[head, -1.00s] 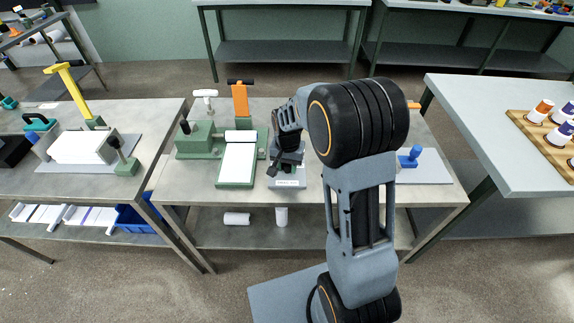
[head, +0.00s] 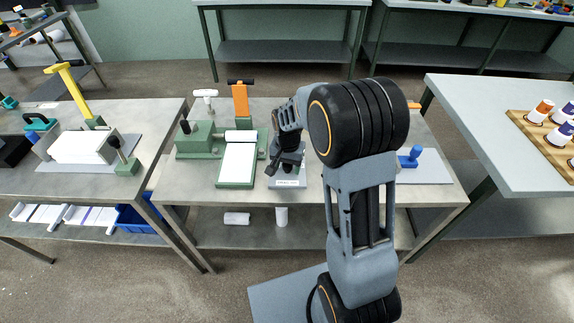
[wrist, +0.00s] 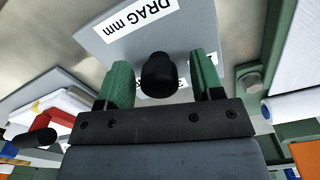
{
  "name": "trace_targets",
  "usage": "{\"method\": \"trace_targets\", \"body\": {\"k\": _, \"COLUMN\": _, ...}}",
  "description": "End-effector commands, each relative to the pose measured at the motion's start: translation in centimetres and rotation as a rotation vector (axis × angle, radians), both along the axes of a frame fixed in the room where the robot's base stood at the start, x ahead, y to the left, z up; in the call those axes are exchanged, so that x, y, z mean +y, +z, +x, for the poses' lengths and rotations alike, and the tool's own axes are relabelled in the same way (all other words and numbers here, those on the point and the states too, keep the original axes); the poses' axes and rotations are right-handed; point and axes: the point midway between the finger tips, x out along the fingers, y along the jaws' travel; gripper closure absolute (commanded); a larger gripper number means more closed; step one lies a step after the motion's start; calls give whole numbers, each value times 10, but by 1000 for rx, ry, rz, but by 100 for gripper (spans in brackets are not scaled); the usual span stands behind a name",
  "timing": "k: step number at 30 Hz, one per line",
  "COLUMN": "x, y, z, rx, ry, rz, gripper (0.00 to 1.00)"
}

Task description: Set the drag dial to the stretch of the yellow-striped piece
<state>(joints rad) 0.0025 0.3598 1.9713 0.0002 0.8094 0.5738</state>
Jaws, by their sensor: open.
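The drag dial's grey plate (wrist: 205,22) carries a white label reading "DRAG mm" in the wrist view. Its black knob (wrist: 158,76) stands between my green fingertips. My gripper (wrist: 162,84) is open, with a finger on each side of the knob and visible gaps between. A second label behind the knob is mostly hidden. In the head view my gripper (head: 286,163) is over the dial plate (head: 290,183) at the middle of the bench; the knob is hard to make out there. I cannot make out a yellow-striped piece in either view.
A green fixture with a white sheet (head: 238,163) stands just left of the dial. An orange-handled tool (head: 240,100) is behind it. A blue-handled piece (head: 410,157) sits to the right. White striped pieces (head: 70,215) lie on the left bench's lower shelf.

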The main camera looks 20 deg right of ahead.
Motion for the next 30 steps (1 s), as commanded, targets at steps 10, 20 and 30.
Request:
{"method": "trace_targets", "body": {"k": 10, "x": 0, "y": 11, "z": 0, "rx": -1, "ry": 0, "rz": -1, "gripper": 40}}
{"method": "trace_targets", "body": {"k": 20, "x": 0, "y": 76, "z": 1, "rx": -4, "ry": 0, "rz": 0, "gripper": 40}}
{"method": "trace_targets", "body": {"k": 30, "x": 0, "y": 127, "z": 1, "rx": -2, "ry": 0, "rz": 0, "gripper": 40}}
